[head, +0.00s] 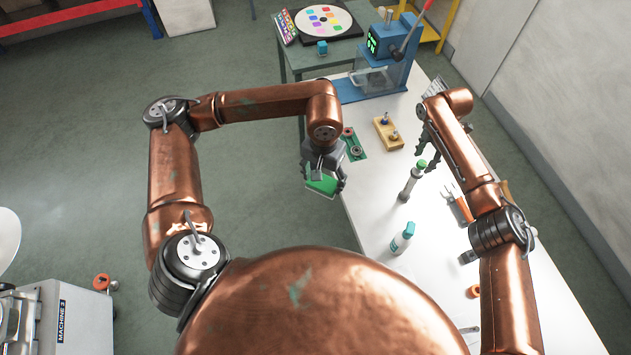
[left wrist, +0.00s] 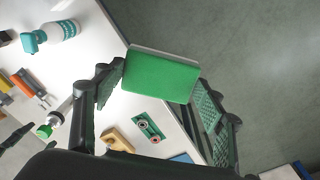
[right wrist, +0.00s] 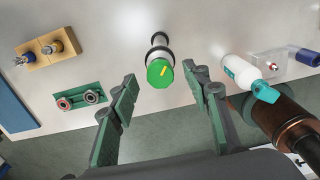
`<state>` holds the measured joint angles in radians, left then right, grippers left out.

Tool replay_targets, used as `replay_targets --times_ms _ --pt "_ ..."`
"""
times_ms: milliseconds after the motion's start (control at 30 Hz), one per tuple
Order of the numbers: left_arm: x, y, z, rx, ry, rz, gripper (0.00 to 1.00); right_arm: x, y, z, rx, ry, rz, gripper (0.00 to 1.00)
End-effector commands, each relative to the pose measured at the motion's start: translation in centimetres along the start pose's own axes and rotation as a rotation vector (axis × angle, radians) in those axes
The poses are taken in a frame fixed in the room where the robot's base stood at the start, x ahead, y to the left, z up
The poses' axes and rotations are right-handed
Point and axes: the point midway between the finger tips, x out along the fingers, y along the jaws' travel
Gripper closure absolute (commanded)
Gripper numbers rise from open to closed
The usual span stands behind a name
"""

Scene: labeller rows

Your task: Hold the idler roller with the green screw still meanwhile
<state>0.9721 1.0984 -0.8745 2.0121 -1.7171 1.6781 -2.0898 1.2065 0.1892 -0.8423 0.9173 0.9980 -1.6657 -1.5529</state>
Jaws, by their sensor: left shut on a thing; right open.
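The idler roller (head: 408,186) stands upright on the white table, a grey cylinder with a green screw (head: 421,164) on top. In the right wrist view the green screw (right wrist: 160,73), with a yellow mark, shows beyond and between my right fingertips. My right gripper (head: 428,150) is open and empty close to the roller; I see no clear contact. The roller (left wrist: 62,110) also shows in the left wrist view. My left gripper (head: 323,178) is shut on a green pad with a pale underside (left wrist: 160,76), held by the table's left edge.
A green plate with two rings (head: 354,147) and a wooden block with two posts (head: 387,133) lie behind the roller. A teal-capped bottle (head: 401,240) stands in front. A blue lever press (head: 385,70) stands at the far end. Tools (head: 462,208) lie right.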

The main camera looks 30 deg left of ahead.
Motion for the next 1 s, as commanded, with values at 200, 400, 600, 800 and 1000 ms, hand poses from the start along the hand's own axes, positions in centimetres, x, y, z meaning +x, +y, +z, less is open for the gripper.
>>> replay_targets --times_ms 200,400,600,800,1000 --pt "1.2 0.1 0.0 0.001 -0.001 0.000 0.55 1.4 0.0 0.0 -0.002 -0.002 0.001 0.56" --pt "3.3 0.0 0.0 0.000 -0.001 0.000 0.55 3.8 0.0 0.0 -0.001 -0.001 0.001 0.56" --pt "5.2 0.0 0.1 0.000 -0.001 0.001 0.55 6.6 0.0 -0.1 -0.001 0.000 -0.001 0.56" --pt "6.2 0.0 0.1 0.000 -0.001 0.001 0.55 8.6 0.0 -0.1 0.000 0.001 0.001 0.56" --pt "6.4 0.0 0.1 0.000 -0.001 0.001 0.55 9.0 0.0 0.0 -0.001 0.000 0.001 0.56"
